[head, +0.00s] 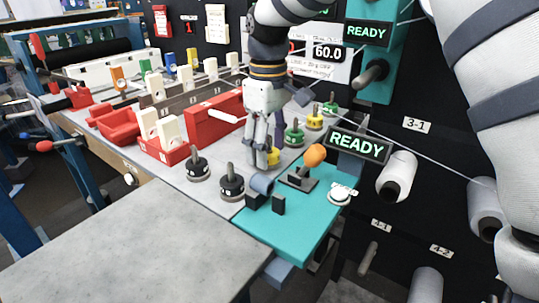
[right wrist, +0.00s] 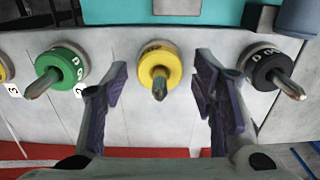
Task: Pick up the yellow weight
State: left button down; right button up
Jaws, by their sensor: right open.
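The nearer yellow weight (head: 274,158) has an upright metal stem and stands on the grey bench, partly hidden behind my right gripper (head: 263,158) in the head view. In the right wrist view the yellow weight (right wrist: 159,65) sits between the two open, dark-padded fingers of my right gripper (right wrist: 160,78), with gaps on both sides and no contact visible. Another yellow weight (head: 314,121) stands farther back in the row. My left gripper is not in view.
A green weight (right wrist: 62,70) and a black weight (right wrist: 268,68) flank it closely. Another black weight (head: 198,167) stands farther left. A red bin (head: 213,118) lies left of the gripper. A teal panel (head: 290,236) with an orange-knobbed lever (head: 314,156) is at right.

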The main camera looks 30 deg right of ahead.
jog(key=c, duration=0.9)
jog(key=shift+r, duration=0.15)
notch_tip(320, 180, up, 10)
jog(key=shift+f, duration=0.1)
jog(key=shift+c, duration=0.6)
grip_shut()
